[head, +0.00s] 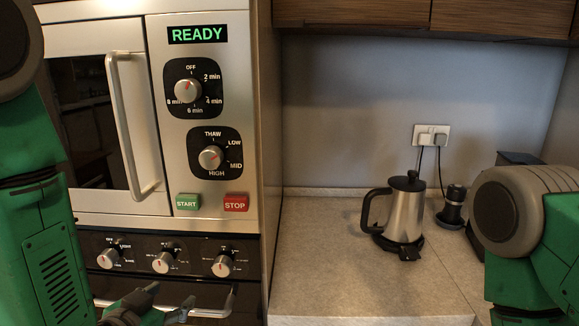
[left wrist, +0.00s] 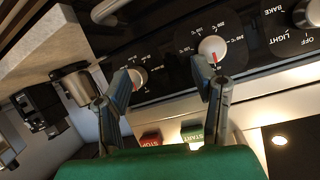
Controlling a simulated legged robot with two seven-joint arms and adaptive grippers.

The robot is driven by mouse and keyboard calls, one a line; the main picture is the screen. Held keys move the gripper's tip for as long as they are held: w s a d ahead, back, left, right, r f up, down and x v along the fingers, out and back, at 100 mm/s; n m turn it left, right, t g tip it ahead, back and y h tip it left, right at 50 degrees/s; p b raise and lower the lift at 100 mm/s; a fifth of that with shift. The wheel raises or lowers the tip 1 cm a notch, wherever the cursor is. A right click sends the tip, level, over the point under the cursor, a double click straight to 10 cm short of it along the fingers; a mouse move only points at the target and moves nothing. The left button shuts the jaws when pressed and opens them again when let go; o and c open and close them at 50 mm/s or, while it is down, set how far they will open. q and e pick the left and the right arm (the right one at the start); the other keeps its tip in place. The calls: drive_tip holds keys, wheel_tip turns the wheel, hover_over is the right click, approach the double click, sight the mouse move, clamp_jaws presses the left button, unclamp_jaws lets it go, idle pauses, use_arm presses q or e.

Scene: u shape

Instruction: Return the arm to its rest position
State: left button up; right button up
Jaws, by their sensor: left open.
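My left gripper (head: 160,304) is low in the head view, in front of the oven handle below the microwave. Its two fingers are spread apart and empty. In the left wrist view the open fingers (left wrist: 162,85) reach up over the oven control panel, with nothing between them. My green left arm fills the left edge of the head view. My green and grey right arm (head: 535,225) stands at the right edge, and its gripper is outside the frame.
The microwave (head: 155,125) is closed and its display reads READY. Several oven knobs (head: 163,262) and the oven handle (head: 215,305) are close to the left gripper. A steel kettle (head: 405,212) stands on the counter (head: 330,255), with free counter to its left.

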use_arm(q)
drive_tip(key=s+a+f+n+g+b, duration=0.1)
drive_tip(key=s+f+g+b, duration=0.1)
drive_tip(key=s+f, duration=0.45)
drive_tip(key=s+a+f+g+y+b, duration=0.1)
drive_tip(key=s+a+f+g, duration=0.15)
drive_tip(key=f, duration=0.65)
drive_tip(key=s+f+n+g+b, duration=0.1)
drive_tip(key=s+f+g+b, duration=0.15)
drive_tip(key=s+f, duration=0.4)
drive_tip(key=s+a+f+n+g+b, duration=0.1)
drive_tip(key=s+f+g, duration=0.4)
drive_tip(key=s+f, duration=0.6)
drive_tip(key=shift+s+a+f+g+y+b, duration=0.35)
drive_tip(key=shift+s+a+b, duration=0.3)
drive_tip(key=shift+a, duration=0.3)
drive_tip(key=shift+w, duration=0.1)
